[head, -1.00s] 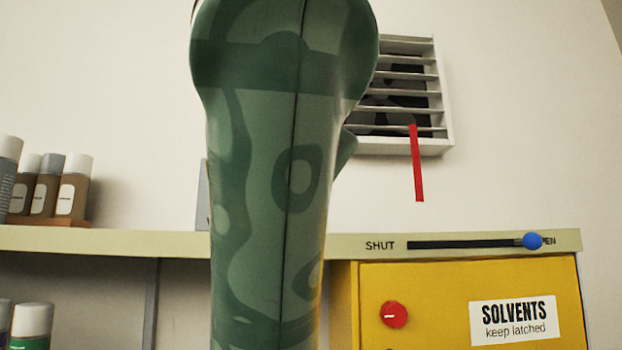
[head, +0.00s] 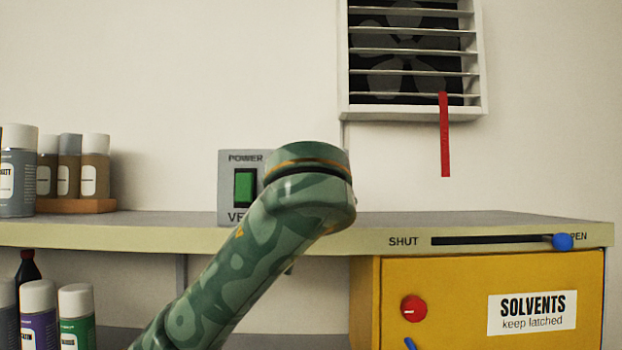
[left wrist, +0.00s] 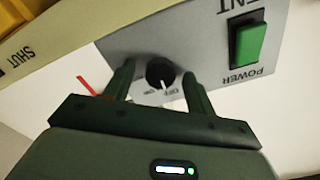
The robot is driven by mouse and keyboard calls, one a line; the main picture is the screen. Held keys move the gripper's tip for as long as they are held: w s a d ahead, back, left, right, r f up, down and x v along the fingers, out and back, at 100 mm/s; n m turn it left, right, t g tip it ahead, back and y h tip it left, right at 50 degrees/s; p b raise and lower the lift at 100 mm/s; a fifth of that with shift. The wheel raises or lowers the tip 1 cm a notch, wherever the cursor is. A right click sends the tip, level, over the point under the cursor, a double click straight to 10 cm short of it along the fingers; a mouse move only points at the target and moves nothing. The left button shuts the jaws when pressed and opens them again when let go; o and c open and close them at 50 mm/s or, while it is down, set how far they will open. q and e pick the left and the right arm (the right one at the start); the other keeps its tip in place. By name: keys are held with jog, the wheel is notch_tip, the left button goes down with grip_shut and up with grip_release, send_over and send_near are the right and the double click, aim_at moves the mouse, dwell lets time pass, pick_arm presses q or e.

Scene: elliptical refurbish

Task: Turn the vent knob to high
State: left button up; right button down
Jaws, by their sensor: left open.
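The vent knob (left wrist: 160,73) is black with a white pointer and sits on a grey panel (left wrist: 190,45), seen upside down in the left wrist view. Its pointer aims toward the lower edge of the picture, at small labels too blurred to read surely. My left gripper (left wrist: 158,70) is open, with one finger on each side of the knob; I cannot tell whether they touch it. In the head view the panel (head: 228,205) stands on the shelf, and my left arm hides the knob and gripper. My right gripper is not in view.
A green POWER rocker switch (head: 245,187) is beside the knob. A slatted vent (head: 412,55) with a hanging red strip (head: 445,135) is on the wall. A blue-ended slider (head: 563,242) is near OPEN on the shelf edge, above a yellow cabinet (head: 450,300). Bottles (head: 75,170) stand left.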

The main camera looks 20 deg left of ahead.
pick_arm(q)
jog(key=shift+w, duration=0.15)
jog(key=shift+c, duration=0.4)
jog(key=c, duration=0.9)
jog(key=shift+f, duration=0.1)
jog(key=shift+w+f+m+b, duration=0.1)
jog(key=shift+m+b, duration=1.35)
jog(key=shift+m, duration=3.05)
jog(key=shift+f+m+b, duration=0.1)
jog(key=shift+m+b, duration=1.3)
jog(key=shift+m, duration=3.1)
